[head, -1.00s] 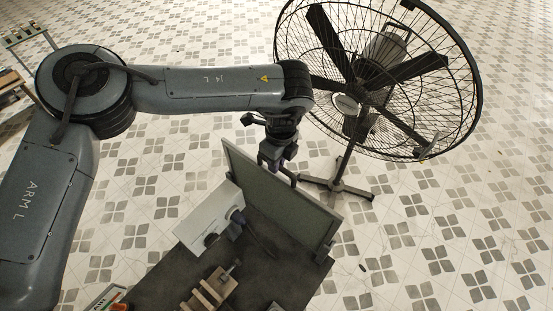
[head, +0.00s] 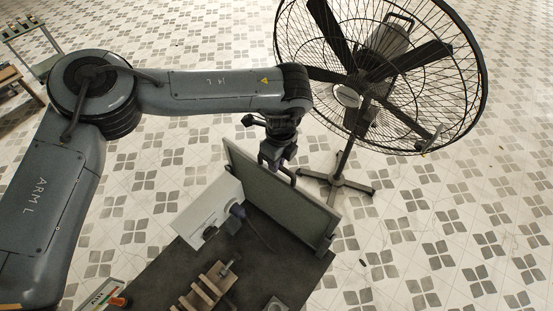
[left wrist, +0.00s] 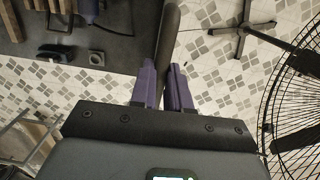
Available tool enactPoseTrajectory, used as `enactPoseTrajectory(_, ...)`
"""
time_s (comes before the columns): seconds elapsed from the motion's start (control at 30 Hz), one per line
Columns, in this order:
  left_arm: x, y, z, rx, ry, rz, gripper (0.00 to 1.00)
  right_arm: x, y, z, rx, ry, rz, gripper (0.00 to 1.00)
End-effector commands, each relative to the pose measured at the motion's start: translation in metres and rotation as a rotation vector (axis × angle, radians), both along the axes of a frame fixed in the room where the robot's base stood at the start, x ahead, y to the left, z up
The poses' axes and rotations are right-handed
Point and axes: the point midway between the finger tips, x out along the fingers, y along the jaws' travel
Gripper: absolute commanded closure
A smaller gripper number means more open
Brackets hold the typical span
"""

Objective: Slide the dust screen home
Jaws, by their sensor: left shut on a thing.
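The dust screen (head: 275,195) is a flat grey-green panel with a dark frame, standing on edge along the far right side of the dark worktable (head: 262,273). My left gripper (head: 281,166) is at the screen's far side, near its upper edge, partly hidden behind it. In the left wrist view the screen (left wrist: 168,45) shows nearly edge-on, between the purple fingers (left wrist: 164,88), which are shut on it. The exact grip point and the screen's lower edge are hard to see. My right gripper is not in view.
A large caged fan (head: 375,80) on a stand is close behind the screen and gripper. Tiled floor is open at right.

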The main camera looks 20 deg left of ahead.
Motion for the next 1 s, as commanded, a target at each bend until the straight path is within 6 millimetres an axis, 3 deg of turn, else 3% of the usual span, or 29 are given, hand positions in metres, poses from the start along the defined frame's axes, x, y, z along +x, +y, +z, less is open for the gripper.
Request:
enactPoseTrajectory(0.03, 0.0, 0.0, 0.001, 0.0, -0.001, 0.0, 0.81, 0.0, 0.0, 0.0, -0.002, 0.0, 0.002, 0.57)
enactPoseTrajectory(0.2, 0.0, 0.0, 0.001, 0.0, -0.001, 0.0, 0.55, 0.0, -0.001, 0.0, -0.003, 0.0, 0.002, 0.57)
enactPoseTrajectory(0.67, 0.001, -0.001, 0.009, 0.0, -0.002, 0.0, 0.54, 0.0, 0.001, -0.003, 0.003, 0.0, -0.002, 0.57)
enactPoseTrajectory(1.0, 0.002, -0.005, 0.064, 0.0, -0.004, 0.001, 0.54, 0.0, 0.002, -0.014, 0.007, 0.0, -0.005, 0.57)
